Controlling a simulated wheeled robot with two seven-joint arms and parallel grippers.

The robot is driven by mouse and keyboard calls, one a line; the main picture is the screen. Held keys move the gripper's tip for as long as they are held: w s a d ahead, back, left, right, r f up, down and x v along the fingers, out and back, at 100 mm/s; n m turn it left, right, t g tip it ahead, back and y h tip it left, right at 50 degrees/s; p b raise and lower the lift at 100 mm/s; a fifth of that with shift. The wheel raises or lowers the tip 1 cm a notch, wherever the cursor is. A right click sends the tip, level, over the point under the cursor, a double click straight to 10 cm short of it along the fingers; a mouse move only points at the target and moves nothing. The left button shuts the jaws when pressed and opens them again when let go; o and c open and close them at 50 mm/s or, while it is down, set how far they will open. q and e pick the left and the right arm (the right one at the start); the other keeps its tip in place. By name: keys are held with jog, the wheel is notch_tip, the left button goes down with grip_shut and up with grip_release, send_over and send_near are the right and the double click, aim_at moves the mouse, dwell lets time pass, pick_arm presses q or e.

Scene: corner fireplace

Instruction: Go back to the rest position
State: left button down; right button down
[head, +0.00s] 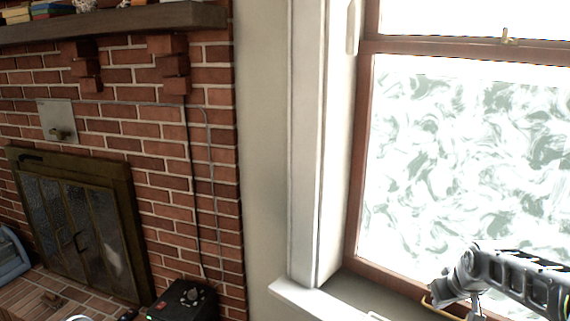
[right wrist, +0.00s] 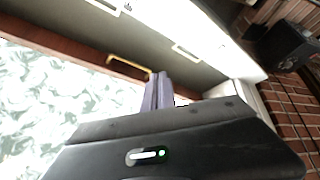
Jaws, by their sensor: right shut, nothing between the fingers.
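My right gripper (right wrist: 157,88) shows in the right wrist view with its dark fingers together and nothing between them. Its fingertips appear close to a brass handle (right wrist: 130,66) at the window's lower edge; I cannot tell whether they touch. In the head view my right arm comes in at the lower right, in front of the window (head: 470,160). The window has a reddish-brown wooden frame (head: 362,150) and a swirled, frosted pane. My left gripper is not in view.
A white window sill (head: 300,298) lies below the window. A brick fireplace with a dark-framed glass door (head: 75,230) and a wooden mantel (head: 120,22) stands at the left. A black box with a knob (head: 185,300) is beside it. Bare wall (head: 262,150) separates fireplace and window.

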jog(key=s+a+f+m+y+p, duration=0.15)
jog(key=s+a+f, duration=0.25)
jog(key=a+f, duration=0.65)
jog(key=s+a+f+m+y, duration=0.1)
jog(key=s+a+f+y, duration=0.15)
jog(key=a+f, duration=0.8)
jog(key=s+a+f+g, duration=0.2)
jog(key=s+a+f, duration=0.3)
jog(key=s, duration=0.7)
jog(key=s+a+f+g+y+p, duration=0.1)
jog(key=s+a+f+g, duration=0.2)
jog(key=s, duration=0.9)
notch_tip(320, 180, down, 4)
jog(key=shift+s+a+r+p, duration=0.1)
jog(key=shift+s+a+p, duration=0.25)
jog(key=shift+a, duration=0.6)
